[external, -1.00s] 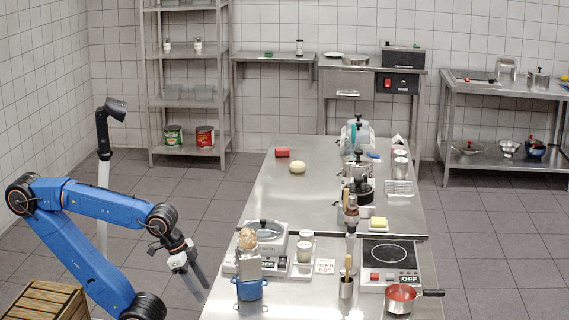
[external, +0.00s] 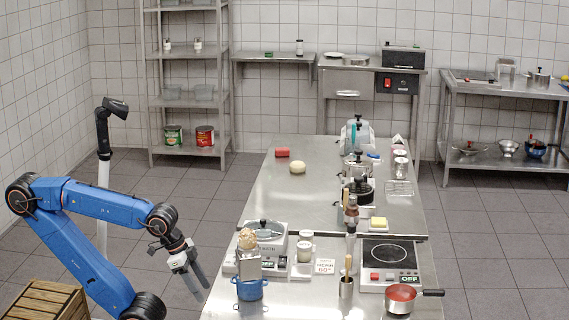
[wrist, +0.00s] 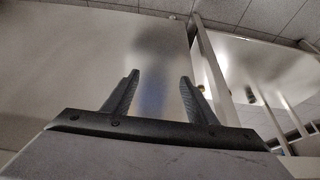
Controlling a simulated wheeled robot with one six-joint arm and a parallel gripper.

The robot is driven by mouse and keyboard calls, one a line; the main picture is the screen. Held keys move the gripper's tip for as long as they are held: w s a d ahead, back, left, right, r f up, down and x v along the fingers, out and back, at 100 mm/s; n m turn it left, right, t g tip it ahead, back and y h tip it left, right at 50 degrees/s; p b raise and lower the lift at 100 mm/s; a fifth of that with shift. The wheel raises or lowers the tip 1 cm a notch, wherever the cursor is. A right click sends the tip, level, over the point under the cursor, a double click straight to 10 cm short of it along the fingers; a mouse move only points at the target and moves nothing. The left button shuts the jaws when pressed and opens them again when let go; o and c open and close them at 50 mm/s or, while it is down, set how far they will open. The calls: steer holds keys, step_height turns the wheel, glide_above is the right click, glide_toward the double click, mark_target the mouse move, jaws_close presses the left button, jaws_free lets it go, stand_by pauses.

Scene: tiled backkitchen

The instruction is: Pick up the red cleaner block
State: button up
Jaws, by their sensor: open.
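The red cleaner block (external: 282,153) lies on the far left part of the steel table (external: 310,207) in the external view. A pale round item (external: 297,167) sits just in front of it. My gripper (external: 197,283) hangs at the left of the table's near end, pointing down, far from the block. In the wrist view my gripper (wrist: 158,92) shows two dark fingers spread apart with nothing between them. The block cannot be made out in the wrist view.
Scales, a blue pot (external: 251,289), a hot plate (external: 388,256) and a red-filled pan (external: 401,295) crowd the near end. A teal-and-steel appliance (external: 357,134) and several jars line the right side. The table's left middle is clear. A wooden crate (external: 40,302) stands at lower left.

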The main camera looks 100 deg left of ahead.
steer(key=o, duration=0.4)
